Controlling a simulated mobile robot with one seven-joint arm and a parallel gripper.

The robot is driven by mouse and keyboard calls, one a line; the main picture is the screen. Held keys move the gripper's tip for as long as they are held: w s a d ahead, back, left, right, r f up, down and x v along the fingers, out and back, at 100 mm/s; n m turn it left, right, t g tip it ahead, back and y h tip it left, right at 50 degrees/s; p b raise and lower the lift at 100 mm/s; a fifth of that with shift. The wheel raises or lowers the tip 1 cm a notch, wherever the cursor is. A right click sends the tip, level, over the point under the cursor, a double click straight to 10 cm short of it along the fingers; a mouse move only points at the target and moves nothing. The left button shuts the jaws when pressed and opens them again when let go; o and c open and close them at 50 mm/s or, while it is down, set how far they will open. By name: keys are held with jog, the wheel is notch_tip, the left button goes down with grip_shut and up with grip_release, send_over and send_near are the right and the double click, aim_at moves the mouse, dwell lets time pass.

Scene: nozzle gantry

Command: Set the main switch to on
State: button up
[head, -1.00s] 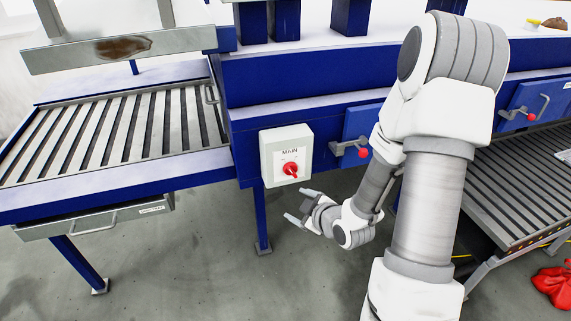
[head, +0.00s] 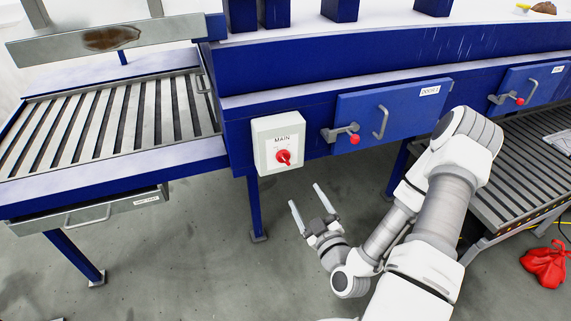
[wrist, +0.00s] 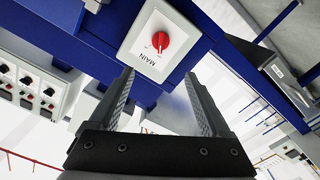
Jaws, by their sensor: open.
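The main switch is a red rotary knob (head: 283,157) on a white box (head: 262,150) labelled MAIN, fixed to the front of the blue frame. In the wrist view the knob (wrist: 158,41) and its box (wrist: 136,48) sit beyond and above the fingertips. The small position marks beside the knob are too small to read. My gripper (head: 307,197) is open and empty, below and slightly right of the box, apart from it. In the wrist view my gripper (wrist: 158,75) has its two fingers spread, with nothing between them.
A blue door (head: 388,112) with a handle and a red-knobbed latch (head: 354,139) is right of the switch box. A slatted conveyor (head: 110,125) is at left, with a drawer (head: 90,212) beneath. A red bag (head: 546,264) lies on the floor at right.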

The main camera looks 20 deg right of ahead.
jog(key=w+b, duration=0.2)
jog(key=b, duration=1)
send_near(285, 160)
jog(key=w+p, duration=0.1)
jog(key=w, duration=0.8)
jog(key=shift+w, duration=0.2)
jog(key=shift+c, duration=0.3)
grip_shut()
